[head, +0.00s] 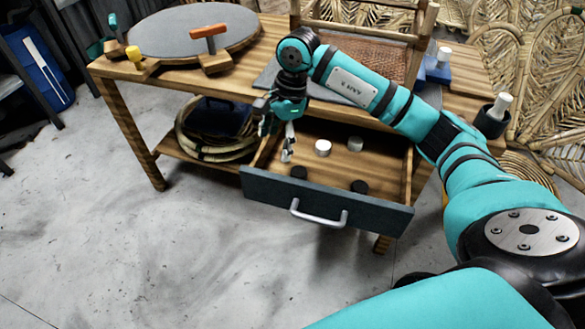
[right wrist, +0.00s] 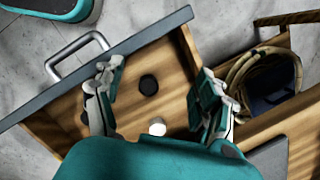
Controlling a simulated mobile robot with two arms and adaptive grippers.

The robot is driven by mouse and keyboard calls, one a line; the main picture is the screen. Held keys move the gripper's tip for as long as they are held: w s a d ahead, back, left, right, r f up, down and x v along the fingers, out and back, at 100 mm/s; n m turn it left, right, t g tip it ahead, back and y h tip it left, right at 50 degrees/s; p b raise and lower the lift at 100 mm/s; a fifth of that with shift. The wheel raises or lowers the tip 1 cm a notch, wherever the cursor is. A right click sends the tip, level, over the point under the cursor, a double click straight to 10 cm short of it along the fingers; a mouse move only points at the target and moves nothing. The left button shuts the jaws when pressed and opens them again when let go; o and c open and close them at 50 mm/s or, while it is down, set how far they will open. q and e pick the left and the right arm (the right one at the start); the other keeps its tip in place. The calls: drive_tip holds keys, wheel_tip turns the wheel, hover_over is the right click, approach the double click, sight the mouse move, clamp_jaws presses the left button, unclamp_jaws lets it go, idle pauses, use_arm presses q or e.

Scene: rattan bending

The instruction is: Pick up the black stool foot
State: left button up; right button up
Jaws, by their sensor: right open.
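Several short round stool feet stand in the open drawer (head: 385,165). One black stool foot (head: 299,172) is near the drawer front on the left. Another black one (head: 359,187) is near the front on the right, and a dark one (head: 355,144) is further back. A white foot (head: 323,147) stands between them. My right gripper (head: 277,140) is open and empty at the drawer's left side. In the right wrist view, a black foot (right wrist: 148,85) shows in the gap between its fingers, apart from both. My left gripper is not in view.
The drawer front with its metal handle (head: 318,214) and side walls bound the space. Coiled rattan (head: 215,140) lies on the shelf to the left. The wooden table (head: 112,70) above carries a round grey board (head: 190,30) and an orange-handled clamp (head: 209,32). The floor in front is clear.

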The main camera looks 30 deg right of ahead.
drive_tip(key=d+r+h, duration=0.2)
drive_tip(key=d, duration=0.4)
drive_tip(key=b, duration=0.1)
hover_over(299, 171)
drive_tip(key=shift+g+h, duration=0.3)
wheel_tip(299, 171, down, 12)
drive_tip(key=shift+s+a+r, duration=0.1)
drive_tip(key=shift+s, duration=0.05)
drive_tip(key=shift+f+b, duration=0.55)
drive_tip(key=shift+f, duration=2.35)
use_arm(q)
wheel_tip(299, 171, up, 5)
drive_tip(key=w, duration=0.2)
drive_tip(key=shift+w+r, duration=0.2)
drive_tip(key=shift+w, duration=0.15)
use_arm(e)
drive_tip(key=shift+c, duration=0.4)
drive_tip(key=c, duration=1)
